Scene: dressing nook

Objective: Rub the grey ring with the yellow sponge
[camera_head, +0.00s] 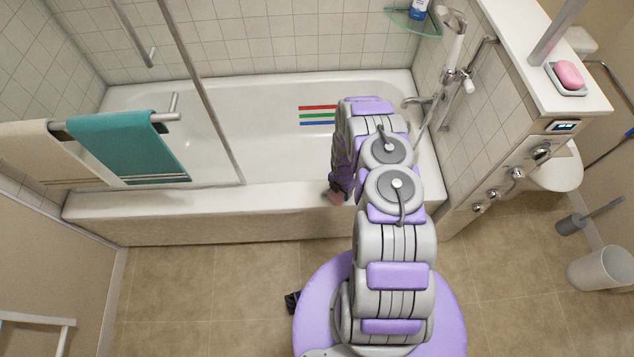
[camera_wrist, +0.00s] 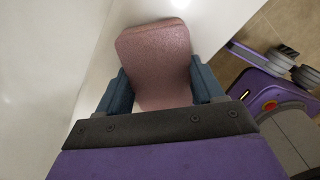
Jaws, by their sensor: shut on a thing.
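My gripper (camera_wrist: 163,84) is shut on a pink sponge-like block (camera_wrist: 155,48), which sits between its two blue fingers in the wrist view. In the head view the gripper (camera_head: 338,188) hangs at the tub's front rim, and a small part of the pink block (camera_head: 336,198) shows there. White tub surface lies around the block in the wrist view; I cannot tell whether they touch. I see no yellow sponge and no grey ring in either view. Red (camera_head: 317,107), green (camera_head: 317,115) and blue (camera_head: 317,123) stripes mark the tub, partly hidden by my arm.
The white bathtub (camera_head: 190,212) spans the back. A glass screen with a rail holds a teal towel (camera_head: 128,148) and a beige towel (camera_head: 42,155) at left. A tiled half wall (camera_head: 505,120) with a soap dish stands at right.

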